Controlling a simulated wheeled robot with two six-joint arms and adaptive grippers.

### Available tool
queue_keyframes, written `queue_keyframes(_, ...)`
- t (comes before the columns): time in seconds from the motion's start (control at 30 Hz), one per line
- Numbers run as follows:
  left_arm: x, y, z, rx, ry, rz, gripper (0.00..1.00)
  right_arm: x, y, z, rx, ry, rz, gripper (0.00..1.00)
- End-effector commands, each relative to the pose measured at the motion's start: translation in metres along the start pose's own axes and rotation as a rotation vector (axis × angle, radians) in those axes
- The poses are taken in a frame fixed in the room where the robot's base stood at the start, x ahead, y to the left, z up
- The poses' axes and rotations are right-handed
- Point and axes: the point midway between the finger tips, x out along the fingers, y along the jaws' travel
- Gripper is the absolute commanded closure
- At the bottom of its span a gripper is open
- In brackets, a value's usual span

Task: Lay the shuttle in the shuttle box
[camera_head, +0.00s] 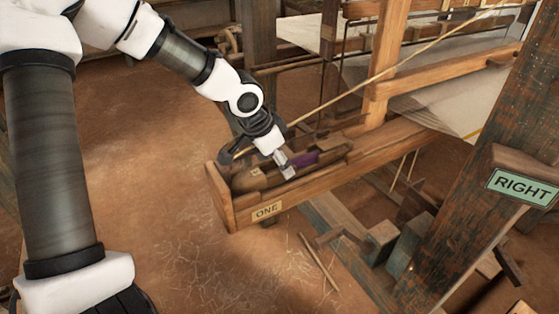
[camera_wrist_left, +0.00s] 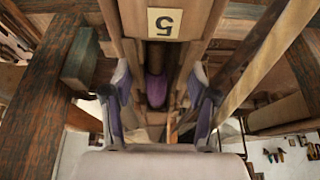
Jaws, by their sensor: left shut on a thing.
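The shuttle (camera_head: 247,181) is a wooden piece with a purple yarn cop (camera_head: 304,159). It lies lengthwise between the walls of the wooden shuttle box (camera_head: 222,198), whose front wall carries a label reading ONE. I cannot tell if it rests on the floor of the box. My left gripper (camera_head: 284,168) reaches down from above and is shut on the shuttle near its middle. In the left wrist view the shuttle (camera_wrist_left: 190,16) bears a tag reading 5, upside down, and its purple cop lies between the fingers of my left gripper (camera_wrist_left: 160,95). My right gripper is not visible.
A dark post (camera_head: 470,150) with a green RIGHT sign (camera_head: 522,187) stands at the right. The loom frame (camera_head: 385,65) rises behind the box, with a slanting cord passing close by my gripper. Loose sticks (camera_head: 318,262) lie on the earth floor, clear at front left.

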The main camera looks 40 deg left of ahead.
Motion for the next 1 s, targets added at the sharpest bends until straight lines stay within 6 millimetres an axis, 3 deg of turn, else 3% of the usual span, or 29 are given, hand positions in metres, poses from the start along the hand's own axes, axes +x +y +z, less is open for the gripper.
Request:
queue_keyframes(0.03, -0.001, 0.0, -0.001, 0.0, 0.001, 0.0, 0.89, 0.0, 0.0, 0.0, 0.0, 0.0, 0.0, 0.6)
queue_keyframes(0.07, -0.001, 0.0, -0.001, 0.0, 0.001, 0.0, 0.35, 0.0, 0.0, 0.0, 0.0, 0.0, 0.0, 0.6)
queue_keyframes(0.1, -0.001, 0.0, -0.001, 0.0, 0.001, 0.0, 0.21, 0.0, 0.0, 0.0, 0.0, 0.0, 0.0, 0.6)
queue_keyframes(0.13, -0.001, 0.0, -0.001, 0.0, 0.001, 0.0, 0.13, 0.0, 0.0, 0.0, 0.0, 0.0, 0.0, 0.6)
queue_keyframes(0.47, -0.001, 0.0, 0.0, 0.0, -0.001, 0.0, 0.13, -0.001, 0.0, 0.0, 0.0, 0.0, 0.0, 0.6)
queue_keyframes(1.0, -0.048, 0.0, -0.02, 0.0, 0.001, 0.0, 0.13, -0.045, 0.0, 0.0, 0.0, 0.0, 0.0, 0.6)
